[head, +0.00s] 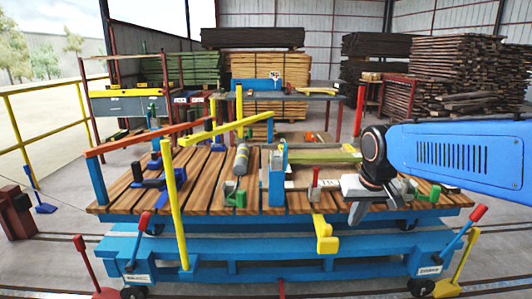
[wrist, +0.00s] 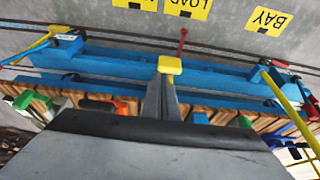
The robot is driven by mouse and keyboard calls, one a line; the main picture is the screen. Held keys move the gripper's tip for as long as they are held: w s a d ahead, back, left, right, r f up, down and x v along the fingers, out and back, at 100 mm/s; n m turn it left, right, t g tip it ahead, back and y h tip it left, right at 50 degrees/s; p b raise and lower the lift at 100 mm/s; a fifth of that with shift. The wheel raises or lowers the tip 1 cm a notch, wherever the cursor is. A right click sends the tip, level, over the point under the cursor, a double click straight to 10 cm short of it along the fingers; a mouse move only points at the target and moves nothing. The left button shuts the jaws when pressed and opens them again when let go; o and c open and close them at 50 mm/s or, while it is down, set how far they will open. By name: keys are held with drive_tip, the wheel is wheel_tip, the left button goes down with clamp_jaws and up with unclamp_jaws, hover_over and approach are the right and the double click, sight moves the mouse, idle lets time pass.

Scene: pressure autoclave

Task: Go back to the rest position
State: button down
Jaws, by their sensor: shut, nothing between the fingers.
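My gripper (head: 355,215) is at the end of my blue arm, over the front right part of a wooden-slatted blue cart (head: 300,252). Its fingers are together and hold nothing. In the wrist view my gripper (wrist: 163,85) points towards a yellow block-shaped handle (wrist: 170,65) on the cart's front edge. That yellow handle (head: 325,235) is to the left of my fingers in the head view. I cannot tell whether the fingertips touch it.
Red-tipped levers (head: 140,225) stand at the cart's front corners. A yellow upright post (head: 173,205) rises at the front left. A grey cylinder (head: 241,160) and green clamps (head: 235,196) are on the slats. Wood stacks (head: 460,75) stand behind. Yellow floor signs (wrist: 270,20) lie in front.

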drive_tip(key=s+d+f, duration=0.2)
drive_tip(key=s+f, duration=0.1)
drive_tip(key=s, duration=0.7)
drive_tip(key=s+d+f, duration=0.1)
drive_tip(key=s+f, duration=0.2)
drive_tip(key=s, duration=0.7)
drive_tip(key=shift+s+d+f+t, duration=0.3)
drive_tip(key=shift+s+d+f, duration=0.05)
